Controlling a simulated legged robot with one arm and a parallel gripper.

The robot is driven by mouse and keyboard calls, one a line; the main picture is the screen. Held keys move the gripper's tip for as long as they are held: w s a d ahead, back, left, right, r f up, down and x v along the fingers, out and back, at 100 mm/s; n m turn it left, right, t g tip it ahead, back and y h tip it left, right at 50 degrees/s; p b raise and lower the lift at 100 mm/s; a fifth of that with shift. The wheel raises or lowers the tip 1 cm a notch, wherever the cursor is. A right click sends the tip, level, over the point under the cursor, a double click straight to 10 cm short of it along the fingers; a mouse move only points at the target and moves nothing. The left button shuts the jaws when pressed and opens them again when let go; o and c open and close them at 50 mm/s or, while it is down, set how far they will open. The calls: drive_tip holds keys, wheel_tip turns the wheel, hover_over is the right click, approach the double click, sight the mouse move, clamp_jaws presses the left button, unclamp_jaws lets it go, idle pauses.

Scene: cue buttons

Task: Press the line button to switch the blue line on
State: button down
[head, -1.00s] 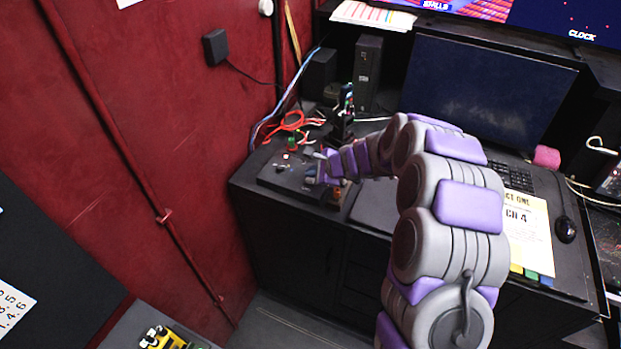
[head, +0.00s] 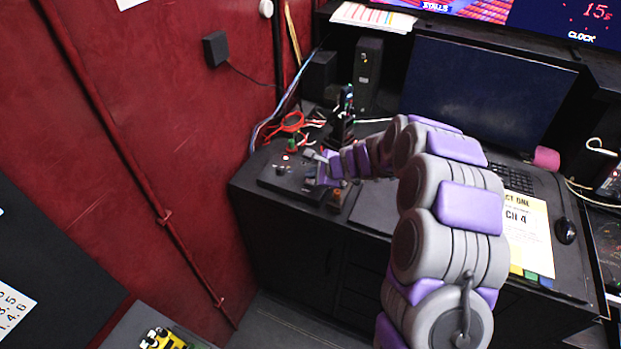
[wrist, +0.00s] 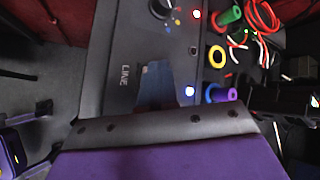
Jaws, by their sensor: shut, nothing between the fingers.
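The black control box (head: 285,177) lies on the left end of the desk, and its panel (wrist: 130,40) fills the middle of the wrist view. The printed word LINE (wrist: 125,75) reads sideways on it. My gripper (wrist: 155,70) is shut and empty, its tip over the panel just right of that word. The tip hides what lies under it, so I cannot tell whether it touches a button. A bluish-white lamp (wrist: 189,91) glows to the right of the tip. In the head view my gripper (head: 311,156) reaches over the box from the right.
A red lamp (wrist: 196,14) and a knob (wrist: 163,7) sit at the panel's top. A dark upright object (head: 343,120) stands behind my gripper. A monitor (head: 480,95) stands right.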

sight(313, 181)
drive_tip(key=shift+r+p, duration=0.45)
drive_tip(key=shift+r, duration=0.2)
wheel_tip(313, 181, up, 5)
drive_tip(key=p, duration=0.4)
drive_tip(key=shift+r, duration=0.1)
idle(0.6)
